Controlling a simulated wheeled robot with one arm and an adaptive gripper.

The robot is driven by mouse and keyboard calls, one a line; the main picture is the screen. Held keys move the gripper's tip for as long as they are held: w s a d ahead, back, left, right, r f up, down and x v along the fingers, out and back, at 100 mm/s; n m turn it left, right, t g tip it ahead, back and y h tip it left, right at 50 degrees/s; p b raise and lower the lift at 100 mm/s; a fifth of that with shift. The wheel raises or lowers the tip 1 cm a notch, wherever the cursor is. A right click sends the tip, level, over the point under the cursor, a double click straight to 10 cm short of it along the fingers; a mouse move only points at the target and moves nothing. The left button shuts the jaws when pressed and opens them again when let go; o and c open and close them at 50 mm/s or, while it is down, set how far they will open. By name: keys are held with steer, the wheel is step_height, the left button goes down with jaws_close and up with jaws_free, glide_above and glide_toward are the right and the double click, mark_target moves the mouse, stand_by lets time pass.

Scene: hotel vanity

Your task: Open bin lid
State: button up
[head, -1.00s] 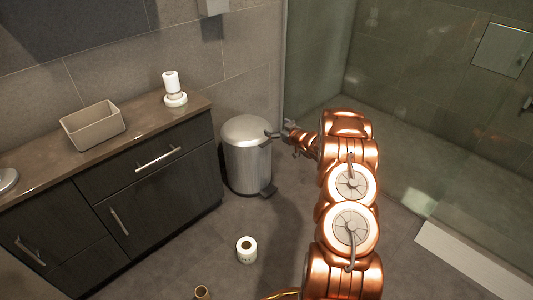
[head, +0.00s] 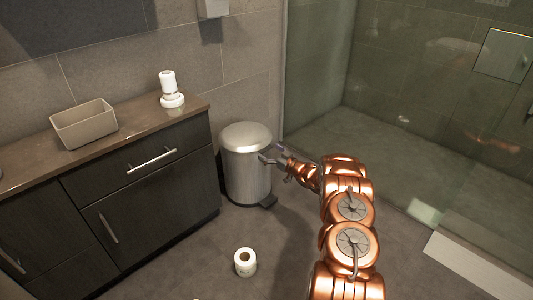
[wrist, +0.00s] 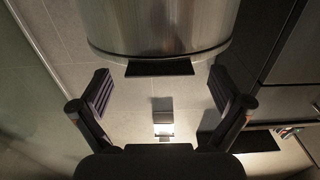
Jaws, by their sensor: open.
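The bin (head: 247,178) is a brushed-metal cylinder standing upright on the floor beside the cabinet. Its domed lid (head: 245,135) is down. A dark pedal (head: 268,202) sticks out at its base. My gripper (head: 268,157) is open at the bin's right side, just below the lid's rim; whether it touches cannot be told. In the wrist view, the two fingers of my gripper (wrist: 161,90) are spread with nothing between them. The bin's metal body (wrist: 160,25) fills the top there, with a dark flat piece (wrist: 160,68) at its edge.
A toilet roll (head: 245,262) is on the floor in front. A glass shower panel (head: 310,75) rises at right.

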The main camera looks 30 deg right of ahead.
steer(key=shift+x, duration=1)
steer(key=shift+c, duration=0.4)
